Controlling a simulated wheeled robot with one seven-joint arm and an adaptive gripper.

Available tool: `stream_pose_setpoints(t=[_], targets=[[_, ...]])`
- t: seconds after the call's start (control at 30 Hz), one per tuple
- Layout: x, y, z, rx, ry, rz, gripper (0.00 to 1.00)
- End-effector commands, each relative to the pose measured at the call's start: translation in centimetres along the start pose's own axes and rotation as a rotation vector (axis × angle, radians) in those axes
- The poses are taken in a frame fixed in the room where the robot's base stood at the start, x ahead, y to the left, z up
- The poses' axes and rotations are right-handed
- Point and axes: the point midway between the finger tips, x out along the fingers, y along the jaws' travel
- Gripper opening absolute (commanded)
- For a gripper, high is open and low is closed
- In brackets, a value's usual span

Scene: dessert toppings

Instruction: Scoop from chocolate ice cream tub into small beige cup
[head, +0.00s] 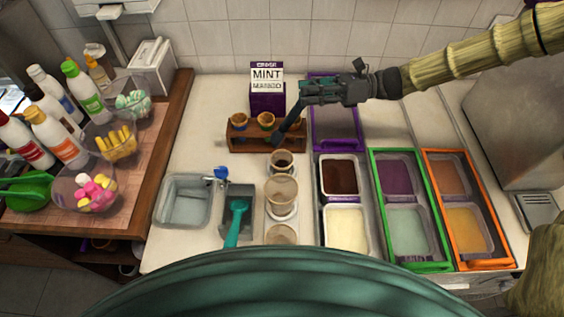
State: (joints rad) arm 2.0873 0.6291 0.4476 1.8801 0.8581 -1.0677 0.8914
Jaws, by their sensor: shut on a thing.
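My gripper (308,95) is shut on a dark scoop-like tool (289,124) that slants down to the left, its lower end near the front of the wooden cone rack. The chocolate ice cream tub (340,175) is a white-rimmed tub of dark brown, right of the cups and below my gripper. A small beige cup (283,168) stands just in front of the rack, with something dark inside its mouth; I cannot tell what. The tool's end is above and behind this cup, apart from it in the picture. A larger beige cup (281,193) and another cup (281,235) stand in front.
A cream tub (345,228), a green-framed tray (405,265) and an orange-framed tray (470,262) lie right. Bottles and toppings stand left.

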Motion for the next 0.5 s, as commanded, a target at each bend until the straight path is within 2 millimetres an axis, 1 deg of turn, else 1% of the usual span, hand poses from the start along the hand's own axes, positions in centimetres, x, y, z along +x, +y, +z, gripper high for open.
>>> stream_pose_setpoints(t=[0.03,0.13,0.5], targets=[[-0.03,0.25,0.8,-0.001,0.0,0.0,0.0],[-0.05,0.46,1.48,-0.001,0.0,0.0,0.0],[-0.03,0.54,1.76,-0.005,0.009,0.0,0.0]])
